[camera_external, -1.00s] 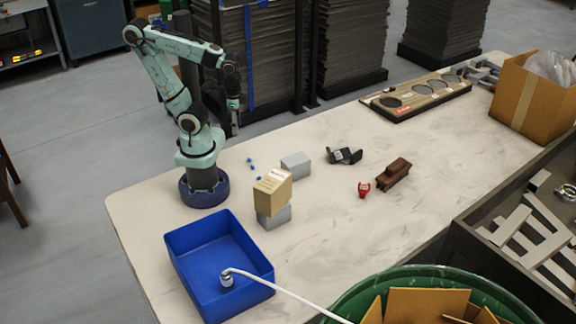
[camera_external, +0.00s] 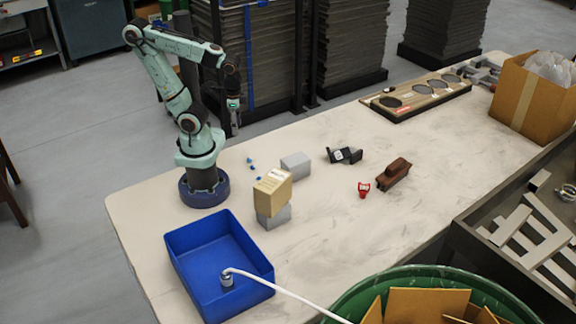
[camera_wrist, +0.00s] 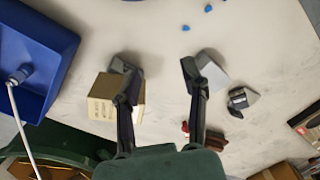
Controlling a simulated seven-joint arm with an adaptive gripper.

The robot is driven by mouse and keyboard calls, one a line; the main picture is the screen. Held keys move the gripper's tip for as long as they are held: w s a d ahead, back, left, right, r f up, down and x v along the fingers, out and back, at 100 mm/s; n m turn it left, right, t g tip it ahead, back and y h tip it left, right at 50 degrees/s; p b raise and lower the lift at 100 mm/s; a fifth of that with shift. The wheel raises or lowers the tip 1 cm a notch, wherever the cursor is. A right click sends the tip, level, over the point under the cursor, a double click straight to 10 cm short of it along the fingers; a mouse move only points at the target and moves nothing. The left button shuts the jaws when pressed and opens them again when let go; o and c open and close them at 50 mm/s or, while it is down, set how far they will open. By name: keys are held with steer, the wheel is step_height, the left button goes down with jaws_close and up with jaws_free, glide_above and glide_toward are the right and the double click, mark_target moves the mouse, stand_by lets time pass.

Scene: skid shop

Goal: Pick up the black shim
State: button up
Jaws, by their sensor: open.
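A black piece with a white mark on its face, likely the black shim (camera_external: 345,155), lies on the table right of the grey block. It also shows at the right in the wrist view (camera_wrist: 238,101), beside a grey part; where one ends and the other begins is unclear. My gripper (camera_external: 234,108) hangs in the air by the table's back edge, well left of and apart from the black piece. In the wrist view my gripper (camera_wrist: 155,67) has its two fingers wide apart, with only bare tabletop between the tips.
A cardboard box (camera_external: 272,187) sits on a grey block (camera_external: 275,217); another grey block (camera_external: 296,165) stands behind. A red part (camera_external: 364,189) and a brown part (camera_external: 394,175) lie right of the black piece. A blue bin (camera_external: 190,275) stands at front left.

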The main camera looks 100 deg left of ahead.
steer(key=o, duration=0.5)
steer(key=shift+o, duration=0.2)
steer(key=w+a+r+t, duration=0.1)
steer(key=w+r+t, duration=0.15)
steer(key=w, duration=0.35)
steer(key=w+a+r+t, duration=0.1)
steer(key=w+r, duration=0.3)
steer(key=w, duration=0.2)
steer(key=w+a+f+n+y, duration=0.15)
steer(key=w+a, duration=0.45)
steer(key=w, duration=0.7)
steer(key=n+g, duration=0.2)
steer(key=g, duration=0.2)
glide_above(330, 152)
steer(key=shift+h, duration=0.25)
step_height(330, 152, down, 22)
steer(key=shift+w+d+r, duration=0.1)
steer(key=shift+w+d, duration=0.05)
steer(key=shift+s+a+f, duration=0.1)
steer(key=shift+a+f, duration=0.05)
steer(key=shift+f, duration=0.85)
steer(key=shift+s+a+f, duration=0.1)
steer(key=shift+a+f, duration=0.1)
steer(key=shift+f, duration=0.85)
steer(key=shift+a+f, duration=0.15)
steer(key=shift+f, duration=0.85)
